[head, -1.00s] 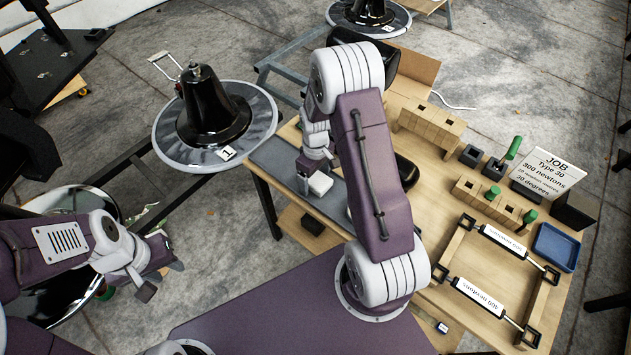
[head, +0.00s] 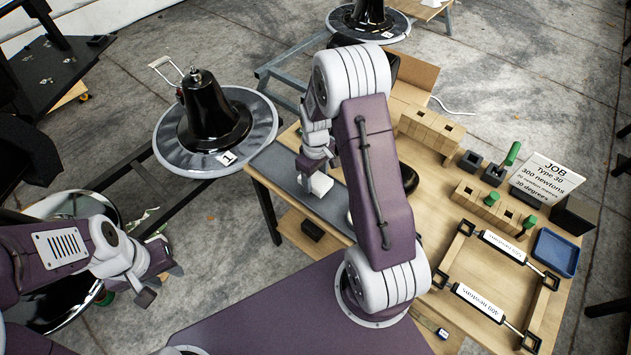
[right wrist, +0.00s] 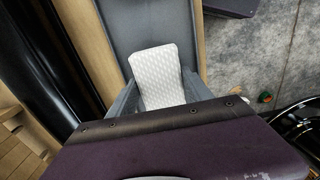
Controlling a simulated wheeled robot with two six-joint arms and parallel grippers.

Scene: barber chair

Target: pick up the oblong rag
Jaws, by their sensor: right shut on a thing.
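The oblong rag (right wrist: 158,72) is a white, quilted, folded cloth. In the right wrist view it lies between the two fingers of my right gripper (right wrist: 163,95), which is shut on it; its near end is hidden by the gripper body. In the head view the rag (head: 322,185) shows as a small white block at the tip of my right gripper (head: 317,178), over the grey mat (head: 285,170) on the bench's left end. I cannot tell whether it touches the mat. My left gripper (head: 160,282) is open and empty, off the bench at left.
The wooden bench (head: 425,178) holds wooden blocks, a job card (head: 545,178), a blue tray (head: 556,252) and a frame with two white cylinders. My right arm hides the bench's middle.

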